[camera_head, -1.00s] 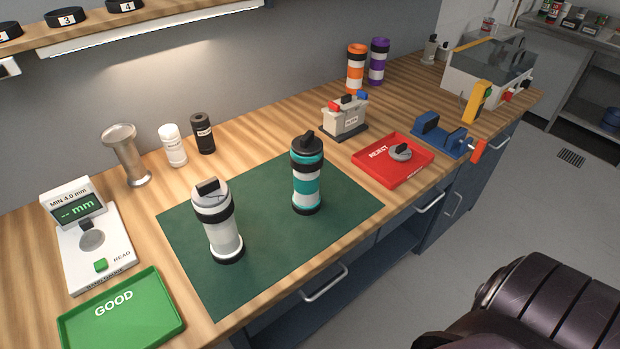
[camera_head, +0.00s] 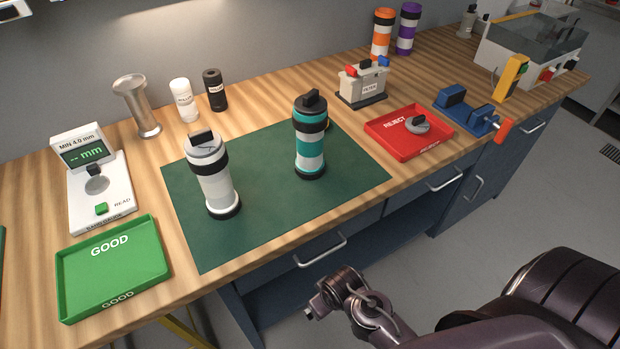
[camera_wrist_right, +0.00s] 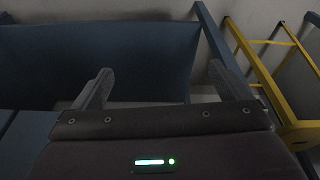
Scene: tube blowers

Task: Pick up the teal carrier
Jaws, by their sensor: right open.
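The teal carrier (camera_head: 309,144), a white cylinder with teal bands and a black cap, stands upright on the green mat (camera_head: 265,215) in the head view. A white and grey carrier with black bands (camera_head: 214,184) stands to its left on the mat. My right gripper (camera_wrist_right: 161,88) is open and empty in the right wrist view, facing blue panels. In the head view, my right arm comes in from the lower right, with its visible end in front of the bench, apart from the teal carrier. My left gripper is not in view.
A green GOOD tray (camera_head: 62,281) and a gauge (camera_head: 118,204) are left of the mat. A red REJECT tray (camera_head: 440,143) and a blue fixture (camera_head: 470,113) are right. Orange (camera_head: 382,35) and purple (camera_head: 406,30) carriers stand behind. Drawer handles protrude from the front.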

